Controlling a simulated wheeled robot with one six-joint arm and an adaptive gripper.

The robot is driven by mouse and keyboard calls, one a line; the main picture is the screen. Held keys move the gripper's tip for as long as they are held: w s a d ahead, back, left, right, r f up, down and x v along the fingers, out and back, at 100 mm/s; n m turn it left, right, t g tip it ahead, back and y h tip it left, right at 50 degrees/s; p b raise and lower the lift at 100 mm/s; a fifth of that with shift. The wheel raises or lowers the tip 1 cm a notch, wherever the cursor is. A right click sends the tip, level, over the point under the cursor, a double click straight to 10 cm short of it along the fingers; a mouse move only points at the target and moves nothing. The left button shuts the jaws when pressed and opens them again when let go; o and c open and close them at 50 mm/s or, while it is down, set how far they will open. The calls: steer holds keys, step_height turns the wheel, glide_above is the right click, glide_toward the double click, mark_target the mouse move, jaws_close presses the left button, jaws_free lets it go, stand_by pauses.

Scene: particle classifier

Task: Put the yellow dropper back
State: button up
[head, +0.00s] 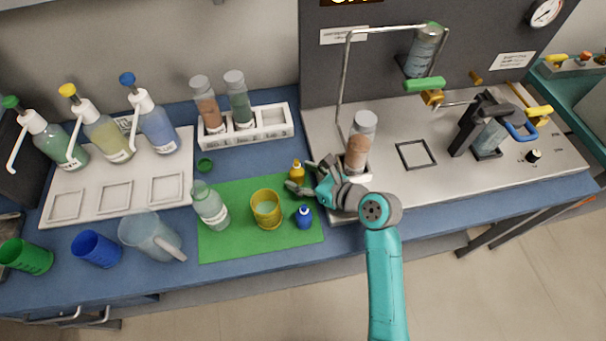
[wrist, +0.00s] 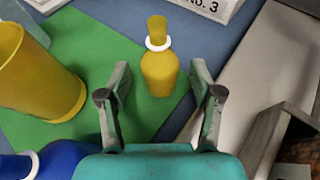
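The yellow dropper (head: 296,172) is a small yellow bottle with a white collar. It stands upright at the right edge of the green mat (head: 240,247). In the wrist view the yellow dropper (wrist: 159,68) is just beyond my fingertips, centred between them. My gripper (head: 300,182) is open around empty space beside the dropper; its two fingers also show apart in the wrist view (wrist: 159,85). The blue dropper (head: 304,217) stands on the mat in front of the yellow one.
A yellow cup (head: 266,209) and a clear bottle (head: 210,205) stand on the mat. A white rack (head: 275,122) with bottles is behind. The metal machine base (head: 430,185) is to the right, with a brown-filled bottle (head: 358,150) near my gripper.

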steer(key=shift+r, duration=0.2)
steer(key=v, duration=1.2)
stand_by(0.4)
